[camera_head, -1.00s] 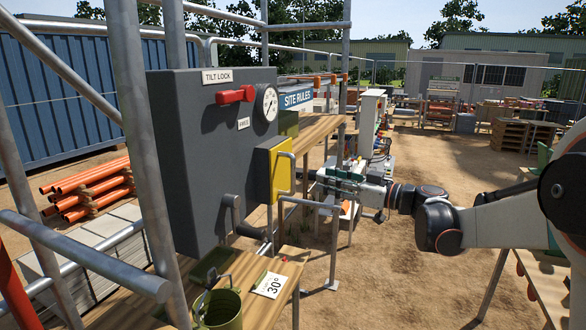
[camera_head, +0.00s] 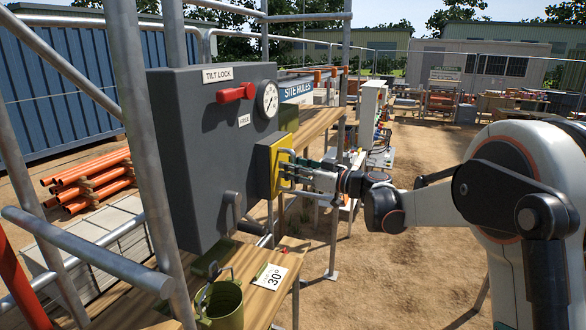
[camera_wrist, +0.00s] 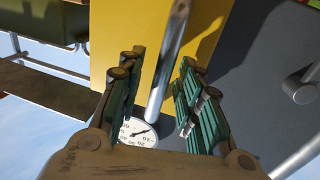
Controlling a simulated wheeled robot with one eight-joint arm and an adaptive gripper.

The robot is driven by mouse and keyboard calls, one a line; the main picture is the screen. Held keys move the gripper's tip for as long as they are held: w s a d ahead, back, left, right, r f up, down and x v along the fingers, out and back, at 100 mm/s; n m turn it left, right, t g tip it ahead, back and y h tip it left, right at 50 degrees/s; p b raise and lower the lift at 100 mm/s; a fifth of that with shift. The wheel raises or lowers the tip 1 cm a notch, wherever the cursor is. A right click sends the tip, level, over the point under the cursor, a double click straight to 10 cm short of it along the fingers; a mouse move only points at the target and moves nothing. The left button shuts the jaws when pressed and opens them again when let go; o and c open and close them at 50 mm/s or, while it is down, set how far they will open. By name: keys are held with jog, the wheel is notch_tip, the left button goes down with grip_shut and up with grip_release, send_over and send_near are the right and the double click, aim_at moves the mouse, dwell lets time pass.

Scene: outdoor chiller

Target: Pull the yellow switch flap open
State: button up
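The yellow switch flap (camera_head: 264,172) is on the right side of the dark grey panel box (camera_head: 200,140) and looks shut. It carries a grey metal bar handle (camera_wrist: 168,58), which crosses the yellow face in the wrist view. My gripper (camera_head: 288,172) is at the flap's handle. In the wrist view my gripper (camera_wrist: 158,98) has its green-padded fingers apart, one on each side of the bar. A gap shows between the bar and the fingers, and I cannot tell whether either touches it.
A red lever (camera_head: 236,93) and a round gauge (camera_head: 267,100) are on the box front. Grey scaffold poles (camera_head: 143,140) stand at the left. A green bucket (camera_head: 219,303) and a 30° card (camera_head: 270,276) sit on the wooden shelf below. Open ground lies to the right.

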jog(key=shift+c, duration=0.3)
grip_shut()
jog(key=shift+d, duration=0.15)
